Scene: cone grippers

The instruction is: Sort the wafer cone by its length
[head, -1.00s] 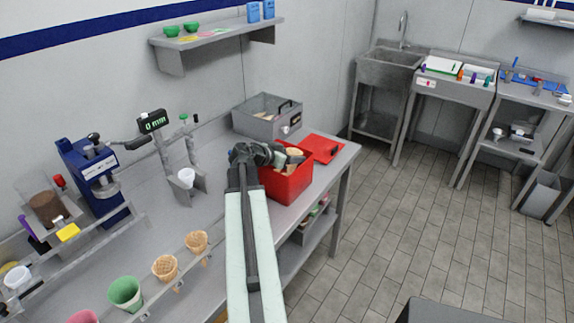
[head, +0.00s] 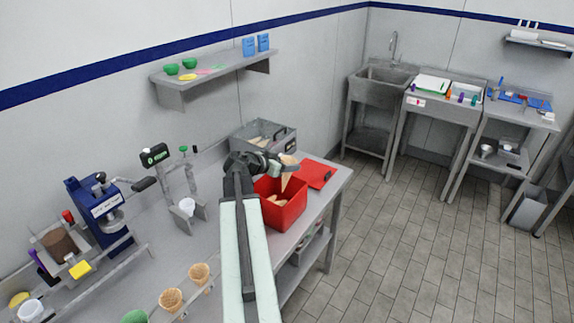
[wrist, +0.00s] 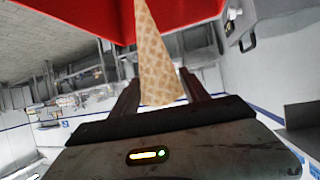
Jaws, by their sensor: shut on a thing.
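My gripper (head: 276,165) is shut on a wafer cone (head: 287,172), which it holds above the red bin (head: 285,214) with the narrow end pointing down. The cone also shows between the fingers in the wrist view (wrist: 158,60), where part of it is cut off by the top edge. The red bin holds more cones (head: 274,200), partly hidden by its wall. The grey metal box (head: 285,137) behind my gripper contains light-coloured things that may be cones. The red lid (head: 316,173) lies flat to the right of the bin.
Two waffle cups (head: 172,300) stand in holders along the counter's front edge. A blue press (head: 100,210), a green-lit display (head: 154,155) and a white cup (head: 187,206) in a stand are on the left. A wall shelf (head: 215,72) hangs above. The counter's middle is mostly bare.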

